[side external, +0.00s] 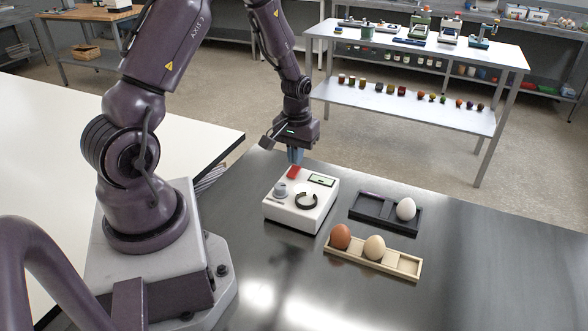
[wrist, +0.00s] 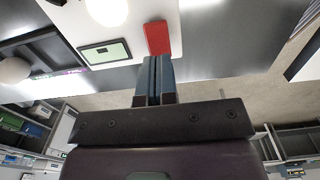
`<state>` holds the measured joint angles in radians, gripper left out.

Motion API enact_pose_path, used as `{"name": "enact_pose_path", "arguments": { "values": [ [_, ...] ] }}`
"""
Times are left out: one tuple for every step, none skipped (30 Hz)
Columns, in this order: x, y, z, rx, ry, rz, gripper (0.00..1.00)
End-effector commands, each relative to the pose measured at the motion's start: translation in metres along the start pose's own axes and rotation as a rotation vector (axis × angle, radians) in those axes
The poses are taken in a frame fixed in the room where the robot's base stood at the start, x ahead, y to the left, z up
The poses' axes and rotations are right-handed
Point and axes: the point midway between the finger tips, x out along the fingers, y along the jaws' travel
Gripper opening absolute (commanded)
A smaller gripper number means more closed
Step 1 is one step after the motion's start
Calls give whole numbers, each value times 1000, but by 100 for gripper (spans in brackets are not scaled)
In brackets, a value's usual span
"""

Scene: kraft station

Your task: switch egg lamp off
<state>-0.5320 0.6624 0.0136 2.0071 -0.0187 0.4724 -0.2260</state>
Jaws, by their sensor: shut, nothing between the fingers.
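The egg lamp is a white box (side external: 292,217) on the dark table. In the wrist view a bright white round spot (wrist: 107,9) shows on the box, beside the display (wrist: 104,54). My gripper (side external: 296,160) is shut and empty, pointing down just behind the red switch. In the wrist view its blue fingertips (wrist: 156,62) appear next to the red switch (wrist: 158,38); contact cannot be told.
A wooden tray (side external: 408,264) with a brown egg (side external: 341,236) and a cream egg (side external: 375,247) lies right of the box. A dark tray (side external: 372,208) with a white egg (side external: 406,209) lies behind it. The front table area is clear.

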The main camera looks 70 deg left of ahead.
Motion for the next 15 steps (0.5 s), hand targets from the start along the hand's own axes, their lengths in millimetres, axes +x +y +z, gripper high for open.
{"name": "enact_pose_path", "arguments": {
  "values": [
    [1,0,0,0,0,0,0],
    [1,0,0,0,0,0,0],
    [2,0,0,0,0,0,0],
    [2,0,0,0,0,0,0],
    [3,0,0,0,0,0,0],
    [3,0,0,0,0,0,0],
    [4,0,0,0,0,0,0],
    [4,0,0,0,0,0,0],
    [5,0,0,0,0,0,0],
    [5,0,0,0,0,0,0],
    [6,0,0,0,0,0,0],
    [6,0,0,0,0,0,0],
    [7,0,0,0,0,0,0],
    [7,0,0,0,-1,0,0],
    [8,0,0,0,-1,0,0]
  ]
}}
